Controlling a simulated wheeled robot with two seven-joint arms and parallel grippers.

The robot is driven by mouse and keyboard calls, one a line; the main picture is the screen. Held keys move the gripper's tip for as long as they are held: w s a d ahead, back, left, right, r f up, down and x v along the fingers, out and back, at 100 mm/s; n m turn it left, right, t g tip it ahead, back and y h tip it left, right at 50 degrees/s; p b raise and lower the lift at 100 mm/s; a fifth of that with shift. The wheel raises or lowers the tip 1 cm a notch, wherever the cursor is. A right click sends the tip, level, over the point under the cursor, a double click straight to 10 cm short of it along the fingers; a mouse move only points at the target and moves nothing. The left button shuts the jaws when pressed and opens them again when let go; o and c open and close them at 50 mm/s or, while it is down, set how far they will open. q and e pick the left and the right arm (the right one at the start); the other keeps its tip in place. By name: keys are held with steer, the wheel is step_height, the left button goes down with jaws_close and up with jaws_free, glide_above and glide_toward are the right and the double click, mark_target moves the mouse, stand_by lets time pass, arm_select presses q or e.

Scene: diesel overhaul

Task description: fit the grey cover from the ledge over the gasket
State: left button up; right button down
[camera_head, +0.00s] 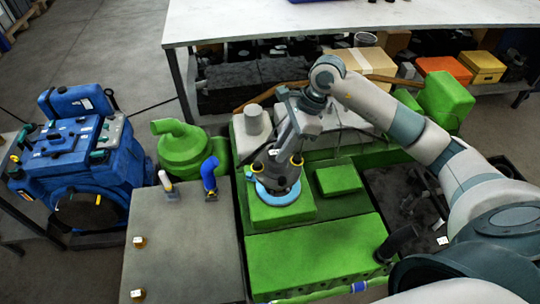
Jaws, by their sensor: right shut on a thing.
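My right gripper (278,163) comes in from the right and points down, shut on the grey cover (277,180). The cover is over the blue gasket (280,198), a flat ring on a raised green block (259,214) of the engine. Only the gasket's rim shows around the cover. I cannot tell whether the cover touches the gasket or hangs just above it. The ledge (190,255) is the grey flat top to the left. My left gripper is not in view.
On the ledge stand a blue bent pipe (209,174), a small pale bottle-like piece (165,181) and two small brass-coloured pieces along its left side. A smaller green block (338,180) is right of the gasket. A black pipe (396,242) rises at the engine's front right.

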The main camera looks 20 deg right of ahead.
steer(key=shift+w+d+r, duration=0.15)
steer(key=shift+d+r, duration=0.05)
steer(key=shift+d, duration=0.1)
steer(key=shift+f, duration=0.2)
steer(key=shift+f+b, duration=0.75)
steer(key=shift+f, duration=0.9)
step_height(320, 180, down, 2)
steer(key=shift+f+b, duration=0.25)
steer(key=shift+b, duration=0.55)
steer(key=shift+f+b, duration=0.4)
steer(key=shift+b, duration=0.1)
steer(key=shift+b, duration=0.75)
steer(key=shift+f+b, duration=0.95)
steer(key=shift+b, duration=0.05)
stand_by(0.3)
steer(key=c, duration=1.6)
jaws_free()
steer(key=shift+o, duration=0.2)
